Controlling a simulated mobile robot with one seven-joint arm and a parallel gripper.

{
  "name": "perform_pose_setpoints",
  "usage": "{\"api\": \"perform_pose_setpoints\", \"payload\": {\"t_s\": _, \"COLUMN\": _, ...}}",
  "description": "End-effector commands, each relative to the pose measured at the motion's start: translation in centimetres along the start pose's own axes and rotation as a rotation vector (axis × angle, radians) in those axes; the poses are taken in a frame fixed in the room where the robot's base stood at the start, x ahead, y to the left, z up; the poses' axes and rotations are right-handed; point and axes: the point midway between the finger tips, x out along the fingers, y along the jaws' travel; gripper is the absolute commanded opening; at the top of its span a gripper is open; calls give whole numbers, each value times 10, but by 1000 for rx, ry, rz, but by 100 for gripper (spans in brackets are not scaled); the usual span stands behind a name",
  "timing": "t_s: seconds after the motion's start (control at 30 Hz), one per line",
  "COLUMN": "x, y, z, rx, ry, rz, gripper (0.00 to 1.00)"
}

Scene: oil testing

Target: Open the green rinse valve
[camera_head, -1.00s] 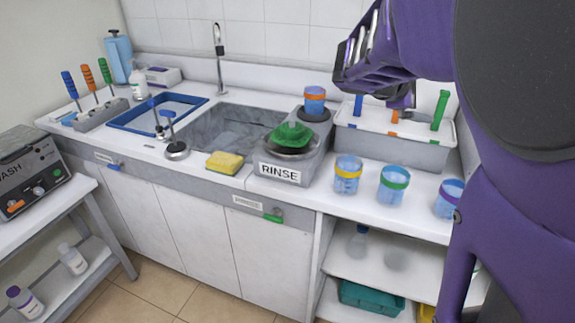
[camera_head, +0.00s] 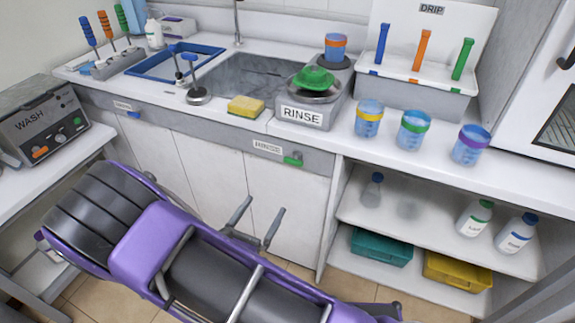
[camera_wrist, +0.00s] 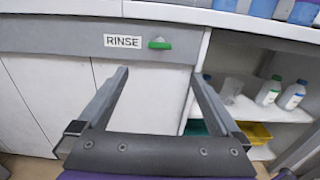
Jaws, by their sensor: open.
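The green rinse valve (camera_head: 293,161) is a small green handle on the grey strip at the counter's front, right of a RINSE label (camera_head: 267,147). In the wrist view the green valve (camera_wrist: 159,44) lies beyond my fingertips, a little right of centre, and its handle looks roughly level. My gripper (camera_head: 260,216) is open and empty, below and in front of the valve, before the white cabinet doors. In the wrist view my gripper (camera_wrist: 158,78) has its two fingers wide apart and touches nothing.
A grey RINSE basin (camera_head: 310,118) with a green item stands on the counter above. Cups with coloured bands, such as the green-banded cup (camera_head: 413,131), stand to its right. Open shelves (camera_head: 400,218) hold bottles and bins. A blue valve (camera_head: 133,114) is further left on the same strip.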

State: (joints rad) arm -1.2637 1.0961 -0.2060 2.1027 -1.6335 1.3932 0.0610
Motion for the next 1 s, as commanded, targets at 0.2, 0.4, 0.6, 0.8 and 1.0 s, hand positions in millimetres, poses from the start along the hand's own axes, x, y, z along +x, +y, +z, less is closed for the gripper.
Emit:
{"api": "perform_pose_setpoints", "payload": {"t_s": 0.2, "x": 22, "y": -1, "z": -2, "rx": -3, "ry": 2, "rz": -1, "gripper": 100}}
{"api": "perform_pose_setpoints", "payload": {"t_s": 0.4, "x": 65, "y": -1, "z": -2, "rx": -2, "ry": 1, "rz": -2, "gripper": 100}}
{"api": "perform_pose_setpoints", "payload": {"t_s": 0.6, "x": 110, "y": -1, "z": -2, "rx": -2, "ry": 0, "rz": -3, "gripper": 100}}
{"api": "perform_pose_setpoints", "payload": {"t_s": 0.8, "x": 147, "y": -1, "z": -2, "rx": -2, "ry": 2, "rz": -2, "gripper": 100}}
{"api": "perform_pose_setpoints", "payload": {"t_s": 1.0, "x": 168, "y": 0, "z": -2, "rx": -1, "ry": 3, "rz": 0, "gripper": 100}}
